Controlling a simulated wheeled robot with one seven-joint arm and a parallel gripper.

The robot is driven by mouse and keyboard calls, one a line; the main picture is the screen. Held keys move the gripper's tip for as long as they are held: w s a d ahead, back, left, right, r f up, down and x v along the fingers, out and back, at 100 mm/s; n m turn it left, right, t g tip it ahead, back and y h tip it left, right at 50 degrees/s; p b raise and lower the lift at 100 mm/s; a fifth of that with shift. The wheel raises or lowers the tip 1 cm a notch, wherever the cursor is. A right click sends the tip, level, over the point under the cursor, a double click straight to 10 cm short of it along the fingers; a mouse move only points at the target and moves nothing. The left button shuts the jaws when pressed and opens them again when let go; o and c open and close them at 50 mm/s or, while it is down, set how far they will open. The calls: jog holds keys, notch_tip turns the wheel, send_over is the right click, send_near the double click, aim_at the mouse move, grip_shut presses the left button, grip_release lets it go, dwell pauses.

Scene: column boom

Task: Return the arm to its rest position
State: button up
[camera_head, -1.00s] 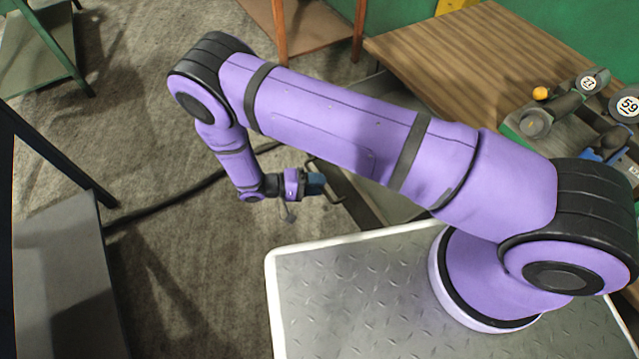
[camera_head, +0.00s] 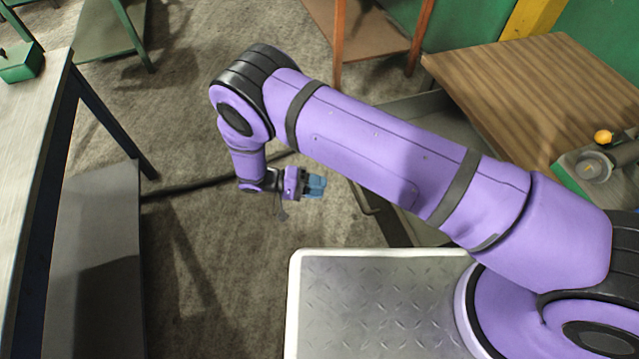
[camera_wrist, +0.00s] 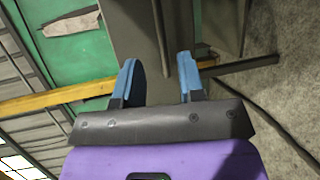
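My purple arm reaches out from the right and bends down at its far left joint in the head view. My gripper (camera_head: 316,186) hangs above the floor, beyond the metal-plated top (camera_head: 370,300) and left of an open drawer. In the wrist view, my gripper (camera_wrist: 160,75) shows two blue fingers standing well apart. Nothing is between them. Only background shows beyond the fingertips.
A wooden-topped table (camera_head: 530,90) stands at the upper right, with an orange ball (camera_head: 602,137) near its edge. A workbench (camera_head: 25,130) with a low shelf (camera_head: 95,240) is at the left. Carpeted floor (camera_head: 220,270) lies open between. A black cable crosses it.

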jog(key=w+d+r+m+g+y, duration=0.15)
jog(key=w+d+r+y, duration=0.25)
jog(key=r, duration=1)
jog(key=w+d+r+n+g+y, duration=0.1)
jog(key=w+d+r+g+y, duration=0.25)
jog(key=r, duration=1.05)
jog(key=s+d+r+t+y, duration=0.1)
jog(key=d+r+t+y, duration=0.1)
jog(key=d+r, duration=0.55)
jog(key=s+d+r+t+y, duration=0.2)
jog(key=d+r+y, duration=0.15)
jog(key=r, duration=0.65)
jog(key=s+d+r+t+y, duration=0.1)
jog(key=s+d+r+t, duration=0.2)
jog(key=s, duration=0.7)
jog(key=s+d+r+t+y, duration=0.2)
jog(key=s+d+r+t, duration=0.2)
jog(key=s+d+r, duration=0.4)
jog(key=s+d, duration=0.2)
jog(key=shift+s+r, duration=0.15)
jog(key=shift+s, duration=0.2)
